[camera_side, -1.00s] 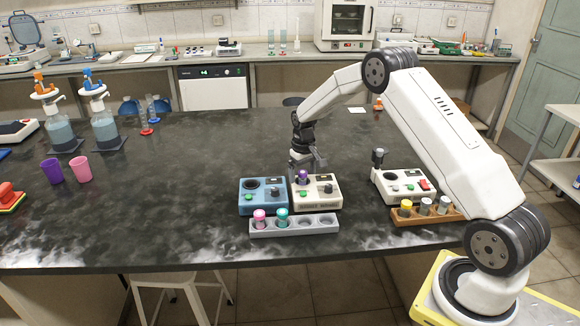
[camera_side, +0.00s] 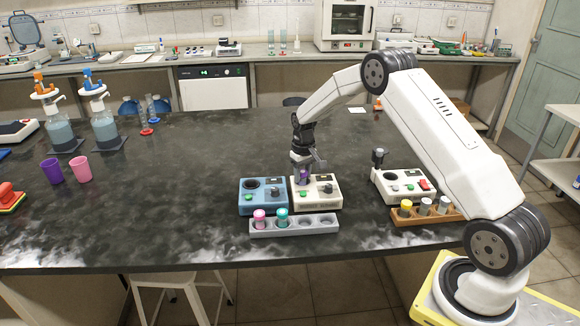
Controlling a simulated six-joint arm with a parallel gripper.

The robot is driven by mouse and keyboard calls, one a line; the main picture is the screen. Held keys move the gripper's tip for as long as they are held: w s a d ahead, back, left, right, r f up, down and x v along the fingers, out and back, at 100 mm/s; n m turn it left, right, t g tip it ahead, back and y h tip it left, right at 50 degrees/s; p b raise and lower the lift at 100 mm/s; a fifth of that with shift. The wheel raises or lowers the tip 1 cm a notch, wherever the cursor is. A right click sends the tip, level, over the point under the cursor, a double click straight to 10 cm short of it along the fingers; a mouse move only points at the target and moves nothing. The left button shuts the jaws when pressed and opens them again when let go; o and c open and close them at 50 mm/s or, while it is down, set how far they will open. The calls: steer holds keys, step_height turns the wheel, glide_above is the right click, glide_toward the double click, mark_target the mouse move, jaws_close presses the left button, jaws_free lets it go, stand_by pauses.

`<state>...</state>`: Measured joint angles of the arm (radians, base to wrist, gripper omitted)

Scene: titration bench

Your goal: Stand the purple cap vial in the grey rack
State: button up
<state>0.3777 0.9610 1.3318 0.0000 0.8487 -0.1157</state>
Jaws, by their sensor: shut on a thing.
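The purple cap vial (camera_side: 303,177) is at the white device (camera_side: 322,199) in the middle of the bench. Its purple cap shows; its lower part is not clearly seen. My gripper (camera_side: 303,174) points down over the device and is shut on the vial. The grey rack (camera_side: 262,233) lies in front of the blue and white devices. It holds a pink cap vial (camera_side: 259,215) and a teal cap vial (camera_side: 282,213) in its left holes. Its two right holes are empty.
The blue device (camera_side: 263,205) stands left of the white one. To the right are another white device (camera_side: 412,190) and a brown rack (camera_side: 408,219) with several vials. Purple (camera_side: 52,170) and pink (camera_side: 80,168) cups stand at the left. The dark bench between is clear.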

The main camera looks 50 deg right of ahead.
mark_target(303, 171)
steer(key=shift+r, duration=1.95)
steer(key=shift+r, duration=0.55)
steer(key=r, duration=0.5)
steer(key=shift+s+a+r, duration=0.1)
steer(key=shift+a+r, duration=0.15)
steer(key=shift+r, duration=0.05)
steer(key=s+a+n, duration=0.2)
steer(key=s+a, duration=0.8)
steer(key=a, duration=0.2)
steer(key=shift+d+f, duration=0.15)
steer(key=shift+f, duration=1.2)
steer(key=shift+d+f, duration=0.15)
steer(key=shift+f, duration=1.15)
steer(key=shift+f, duration=0.15)
steer(key=shift+f, duration=1.9)
